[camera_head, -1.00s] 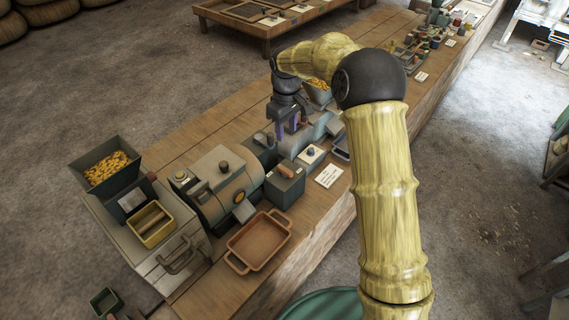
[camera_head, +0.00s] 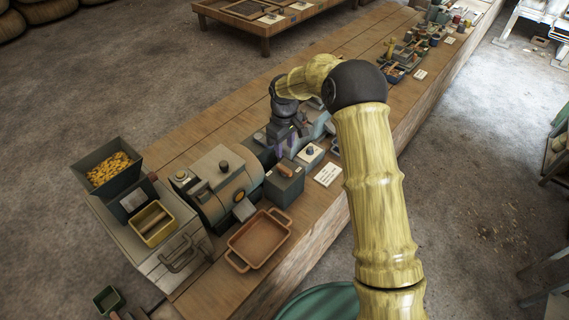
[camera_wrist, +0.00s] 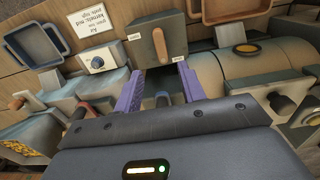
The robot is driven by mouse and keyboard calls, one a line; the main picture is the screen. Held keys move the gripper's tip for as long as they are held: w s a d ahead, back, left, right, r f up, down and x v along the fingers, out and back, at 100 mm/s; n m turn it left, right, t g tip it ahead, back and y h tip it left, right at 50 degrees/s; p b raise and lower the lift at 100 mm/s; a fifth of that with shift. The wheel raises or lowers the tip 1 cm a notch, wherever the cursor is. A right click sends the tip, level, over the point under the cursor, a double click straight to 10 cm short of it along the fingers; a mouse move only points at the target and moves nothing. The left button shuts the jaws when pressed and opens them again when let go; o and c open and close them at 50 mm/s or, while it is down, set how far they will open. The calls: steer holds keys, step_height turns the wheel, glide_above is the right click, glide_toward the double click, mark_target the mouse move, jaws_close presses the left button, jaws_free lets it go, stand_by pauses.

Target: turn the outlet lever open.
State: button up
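A grey-green box (camera_head: 284,186) stands on the bench beside a drum machine. A brown-handled lever (camera_wrist: 159,45) is on its face in the wrist view, between two small white labels too small to read. It also shows in the head view (camera_head: 285,170). I cannot tell for certain that this is the outlet lever. My gripper (camera_wrist: 160,88) is open, its two purple fingers apart with nothing held between them. In the head view my gripper (camera_head: 288,146) hangs just behind the box. The fingertips point toward the box and appear short of the lever.
The drum (camera_head: 221,190) has a chute (camera_head: 243,210) above a brown tray (camera_head: 262,262). A box with a round knob (camera_wrist: 97,63) and a white sign (camera_wrist: 89,20) lie left in the wrist view. A red-brown knob (camera_wrist: 86,107) is close to the left finger.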

mark_target(284, 168)
step_height(284, 168, down, 10)
steer(key=shift+r+p, duration=0.1)
steer(key=shift+p, duration=1)
jaws_close()
